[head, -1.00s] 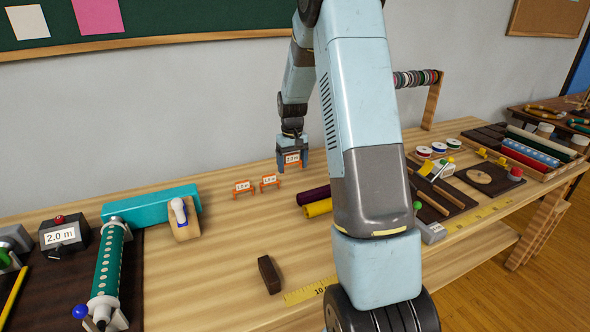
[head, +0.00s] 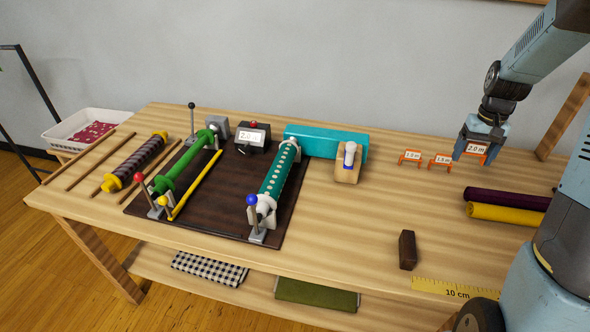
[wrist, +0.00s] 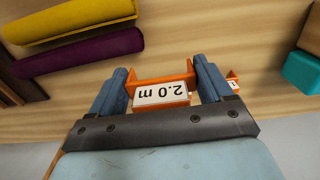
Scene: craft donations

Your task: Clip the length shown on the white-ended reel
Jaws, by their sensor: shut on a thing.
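My gripper (head: 474,156) is shut on an orange clip with a white "2.0 m" label (head: 476,148), at the right back of the bench. In the wrist view the clip (wrist: 163,94) sits between the two blue-grey fingers, its label upside down. The white-ended reel (head: 279,177) holds teal dotted material and stands on the dark board, well left of my gripper. A blue knob (head: 252,200) is at its near end. A black counter box (head: 253,137) behind the board shows about "2.0". Whether the clip touches the bench is unclear.
Two more orange clips (head: 410,158) (head: 440,161) stand left of my gripper. A wooden block with a white-and-blue handle (head: 347,162), a teal bar (head: 325,141), a brown block (head: 407,250) and purple and yellow rolls (head: 500,213) lie around. A green reel (head: 187,177) stands left.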

